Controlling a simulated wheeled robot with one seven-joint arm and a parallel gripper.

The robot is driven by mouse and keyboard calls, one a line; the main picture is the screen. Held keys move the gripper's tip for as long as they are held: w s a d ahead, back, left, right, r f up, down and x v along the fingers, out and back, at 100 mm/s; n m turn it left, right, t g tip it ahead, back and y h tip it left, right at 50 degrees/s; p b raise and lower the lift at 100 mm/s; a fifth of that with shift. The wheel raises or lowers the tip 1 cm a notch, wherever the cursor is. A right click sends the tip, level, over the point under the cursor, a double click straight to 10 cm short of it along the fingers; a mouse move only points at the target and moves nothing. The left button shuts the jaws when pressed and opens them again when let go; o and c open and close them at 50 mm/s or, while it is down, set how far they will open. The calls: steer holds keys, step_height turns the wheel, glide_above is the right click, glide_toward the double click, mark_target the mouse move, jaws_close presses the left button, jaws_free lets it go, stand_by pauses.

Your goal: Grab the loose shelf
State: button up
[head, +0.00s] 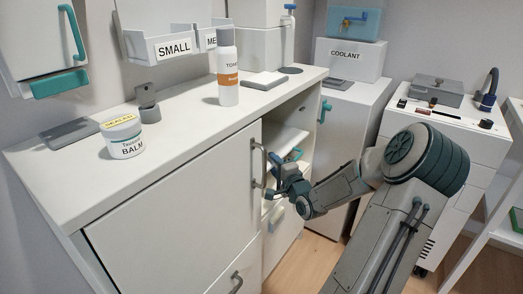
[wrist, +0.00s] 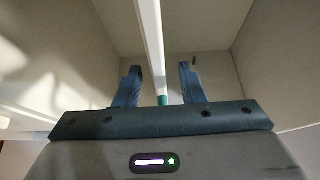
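The loose shelf is probably the white board (head: 286,137) inside the open cabinet compartment in the head view; I cannot tell if it is loose. In the wrist view, a pale board edge (wrist: 151,45) runs from the top down to between my fingers. My gripper (head: 273,177) is at the compartment opening, beside the cabinet door handle. In the wrist view my gripper (wrist: 160,84) is open, with one finger on each side of the board edge. The board's far end and supports are hidden.
The white cabinet top (head: 185,120) holds a balm jar (head: 125,137), a spray bottle (head: 228,75) and grey pieces. A grey door handle (head: 258,165) stands close left of my gripper. Compartment walls (wrist: 60,50) lie on both sides. A white cart (head: 440,140) stands at right.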

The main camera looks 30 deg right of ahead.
steer(key=shift+w, duration=0.65)
jaws_close()
steer(key=shift+r, duration=0.15)
